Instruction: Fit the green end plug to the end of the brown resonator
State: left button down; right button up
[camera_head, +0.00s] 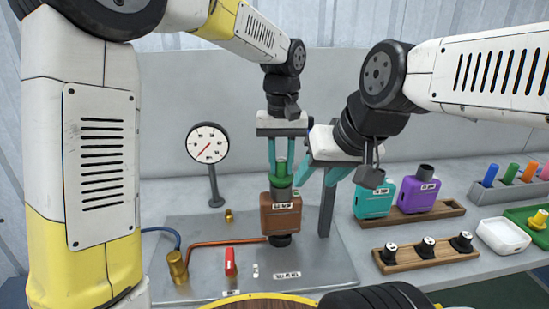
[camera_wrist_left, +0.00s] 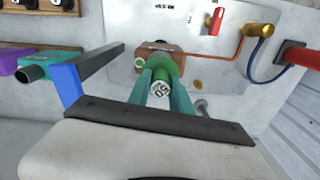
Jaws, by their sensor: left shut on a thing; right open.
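The brown resonator (camera_head: 281,215) stands upright on the grey fixture plate, label facing me, its dark lower end downward. The green end plug (camera_head: 280,181) is upright at its top end, flange touching or just above the neck; I cannot tell how deep it sits. My left gripper (camera_head: 281,165) points down, shut on the plug's stem. In the left wrist view the plug (camera_wrist_left: 160,87) shows a white marked top between teal fingers, with the brown resonator (camera_wrist_left: 174,49) behind it. My right gripper (camera_head: 317,182) is open and empty, just right of the resonator.
A grey post (camera_head: 326,207) stands close to my right gripper. A gauge (camera_head: 208,143), brass fitting (camera_head: 178,266), copper pipe (camera_head: 222,242) and red valve handle (camera_head: 230,261) lie left. Teal (camera_head: 374,200) and purple resonators (camera_head: 418,194) stand in a wooden rack at right, behind black plugs (camera_head: 427,247).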

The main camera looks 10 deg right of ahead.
pick_arm(q)
jog(key=shift+f, duration=0.85)
dwell(0.4)
jog(key=c, duration=1.1)
grip_release()
notch_tip(320, 180, up, 7)
jog(key=shift+r, duration=0.35)
jog(key=s+a+r+t+h, duration=0.1)
jog(key=s+a, duration=0.2)
jog(key=a, duration=0.4)
jog(key=s+a+r+t+h, duration=0.1)
jog(key=s+a+r, duration=0.1)
jog(key=a, duration=0.5)
jog(key=s+a+f+t, duration=0.1)
jog(key=s+a, duration=0.2)
jog(key=s+a+f+t, duration=0.1)
jog(key=s+a, duration=0.2)
jog(key=s+a+f+t, duration=0.2)
jog(key=s+a, duration=0.1)
jog(key=shift+s+a+n, duration=0.15)
jog(key=shift+a+n, duration=0.2)
jog(key=shift+n, duration=0.05)
